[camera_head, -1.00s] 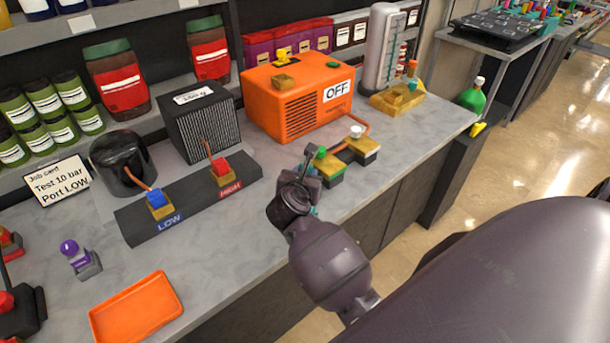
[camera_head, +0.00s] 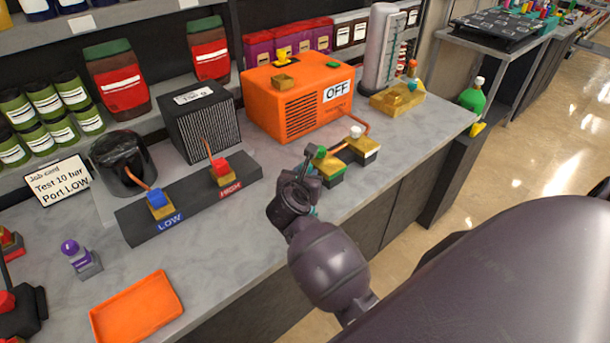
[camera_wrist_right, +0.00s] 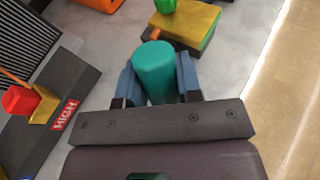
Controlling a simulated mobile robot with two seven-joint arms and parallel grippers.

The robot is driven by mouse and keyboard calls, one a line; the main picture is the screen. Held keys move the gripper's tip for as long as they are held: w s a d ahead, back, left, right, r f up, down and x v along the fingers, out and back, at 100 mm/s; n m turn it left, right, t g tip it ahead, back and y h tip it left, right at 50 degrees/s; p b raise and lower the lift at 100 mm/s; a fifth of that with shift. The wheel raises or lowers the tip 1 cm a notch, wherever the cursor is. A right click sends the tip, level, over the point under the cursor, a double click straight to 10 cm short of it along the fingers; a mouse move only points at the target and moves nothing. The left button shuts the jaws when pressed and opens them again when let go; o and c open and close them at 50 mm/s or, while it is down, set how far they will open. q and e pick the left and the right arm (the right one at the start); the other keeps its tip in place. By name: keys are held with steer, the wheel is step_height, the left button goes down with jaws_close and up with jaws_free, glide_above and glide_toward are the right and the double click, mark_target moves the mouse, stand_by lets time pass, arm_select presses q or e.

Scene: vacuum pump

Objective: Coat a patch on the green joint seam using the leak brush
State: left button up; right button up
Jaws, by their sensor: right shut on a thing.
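My right gripper (camera_head: 308,175) is over the front edge of the bench, just left of the green joint (camera_head: 328,165), which sits on a yellow-topped dark block. In the right wrist view my gripper (camera_wrist_right: 157,74) is shut on a teal cylinder, seemingly the leak brush handle (camera_wrist_right: 154,58). The brush's tip is hidden in that view. The green joint (camera_wrist_right: 166,5) shows there just ahead, at the top edge, above its yellow block (camera_wrist_right: 186,24). I cannot tell whether the brush touches the seam. My left gripper is not in view.
A white-topped joint (camera_head: 356,132) stands right beside the green one, with a copper pipe to the orange pump (camera_head: 295,105) marked OFF. The LOW/HIGH manifold (camera_head: 190,210) is to the left.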

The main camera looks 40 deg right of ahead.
steer(key=shift+r+p, duration=2.2)
steer(key=shift+r, duration=1.25)
steer(key=w+a+r+n+t+y, duration=0.1)
steer(key=a+r+n+t+y, duration=0.25)
steer(key=a, duration=0.25)
steer(key=s+a+n+t+y+b, duration=0.1)
steer(key=s+a+n+y+b, duration=0.1)
steer(key=s+a+n+y, duration=0.4)
steer(key=shift+a+f+y+b, duration=0.15)
steer(key=shift+a+y+b, duration=0.25)
steer(key=shift+a, duration=0.35)
steer(key=shift+w, duration=0.1)
